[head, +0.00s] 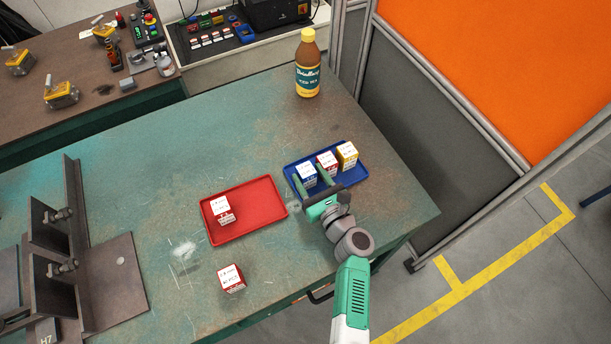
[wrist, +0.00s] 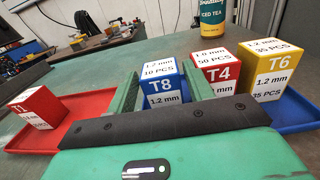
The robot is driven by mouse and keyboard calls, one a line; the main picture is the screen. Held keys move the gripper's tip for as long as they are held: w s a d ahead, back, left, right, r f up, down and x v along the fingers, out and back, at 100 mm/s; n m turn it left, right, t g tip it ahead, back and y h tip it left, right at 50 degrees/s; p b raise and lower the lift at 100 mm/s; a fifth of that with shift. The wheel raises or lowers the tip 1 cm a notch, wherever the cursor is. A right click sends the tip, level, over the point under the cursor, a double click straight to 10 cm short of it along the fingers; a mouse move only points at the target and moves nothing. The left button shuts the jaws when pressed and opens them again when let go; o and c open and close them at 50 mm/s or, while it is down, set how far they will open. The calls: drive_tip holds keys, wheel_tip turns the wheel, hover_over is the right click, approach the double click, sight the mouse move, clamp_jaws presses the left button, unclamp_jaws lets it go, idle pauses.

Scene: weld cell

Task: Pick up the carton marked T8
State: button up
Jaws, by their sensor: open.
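The carton marked T8 (wrist: 164,90) is blue with a white label reading 10 PCS and 1.2 mm. It stands upright at the left end of the blue tray, and in the head view it is the leftmost of three cartons (head: 308,176). My gripper (head: 311,180) is open, with one green finger on each side of T8; in the wrist view the fingers (wrist: 163,74) flank it left and right. Whether they touch it I cannot tell. The carton's lower part is hidden behind my gripper's body in the wrist view.
Red T4 (wrist: 217,74) and yellow T6 (wrist: 272,75) stand to its right in the blue tray (head: 360,174). Red T1 (wrist: 35,107) is in the red tray (head: 262,206). Another red carton (head: 232,279) sits near the front edge. A bottle (head: 307,66) stands behind; steel fixtures (head: 60,240) at left.

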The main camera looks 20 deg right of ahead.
drive_tip(key=c, duration=0.8)
drive_tip(key=shift+r, duration=0.3)
drive_tip(key=s+a+r+p, duration=0.1)
drive_tip(key=s+a, duration=0.2)
drive_tip(key=s, duration=0.1)
drive_tip(key=s+a+r+p, duration=0.1)
drive_tip(key=s+a+r, duration=0.1)
drive_tip(key=s, duration=0.3)
drive_tip(key=s+a+r+p, duration=0.1)
drive_tip(key=s+a+p, duration=0.1)
drive_tip(key=s+a, duration=0.2)
drive_tip(key=shift+s+r, duration=0.2)
